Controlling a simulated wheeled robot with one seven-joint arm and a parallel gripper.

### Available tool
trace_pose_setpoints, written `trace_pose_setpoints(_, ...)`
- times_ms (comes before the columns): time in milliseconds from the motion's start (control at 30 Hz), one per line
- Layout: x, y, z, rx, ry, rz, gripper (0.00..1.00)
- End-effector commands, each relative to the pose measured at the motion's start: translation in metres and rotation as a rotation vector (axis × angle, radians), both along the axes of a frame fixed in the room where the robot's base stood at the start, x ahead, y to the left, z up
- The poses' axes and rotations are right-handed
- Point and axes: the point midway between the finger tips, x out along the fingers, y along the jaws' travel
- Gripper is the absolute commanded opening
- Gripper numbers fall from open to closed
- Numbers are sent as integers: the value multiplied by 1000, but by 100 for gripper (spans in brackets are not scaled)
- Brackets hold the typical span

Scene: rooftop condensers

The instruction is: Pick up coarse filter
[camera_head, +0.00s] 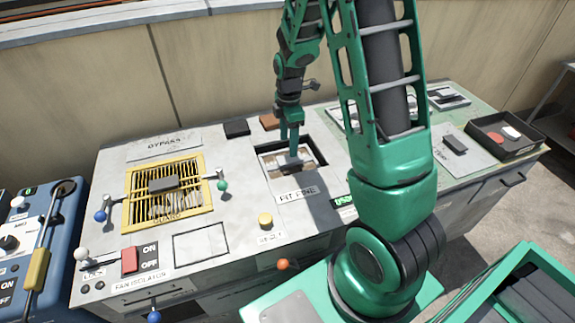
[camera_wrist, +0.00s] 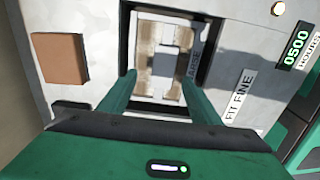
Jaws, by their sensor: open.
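The coarse filter (camera_head: 275,174) sits in a dark-edged square opening in the grey top panel. It has a pale frame, worn tan media and a grey block-like handle in its middle. In the wrist view the filter (camera_wrist: 146,48) lies straight ahead, with a partly readable label ending in "ARSE" along its right side. My gripper (camera_head: 290,143) points down over the opening. In the wrist view its green fingers (camera_wrist: 158,82) are apart, one to each side of the handle, with nothing held. Contact with the handle cannot be told.
A "FIT FINE" label (camera_head: 297,194) lies in front of the opening. A brown block (camera_head: 269,121) and a black block (camera_head: 237,128) stand behind it. A yellow guard (camera_head: 140,212) with ball-ended levers is at left.

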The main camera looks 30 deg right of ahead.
Motion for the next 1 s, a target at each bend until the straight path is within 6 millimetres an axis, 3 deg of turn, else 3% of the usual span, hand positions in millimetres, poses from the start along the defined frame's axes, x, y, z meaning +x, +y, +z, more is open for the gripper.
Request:
trace_pose_setpoints(233, -2, 0, -17, 0, 2, -1, 58)
trace_pose_setpoints(533, -6, -1, -55, 1, 3, -2, 58)
trace_pose_setpoints(867, -6, 0, -60, 1, -1, -1, 58)
trace_pose_setpoints(1000, -6, 0, -60, 0, -1, -1, 24)
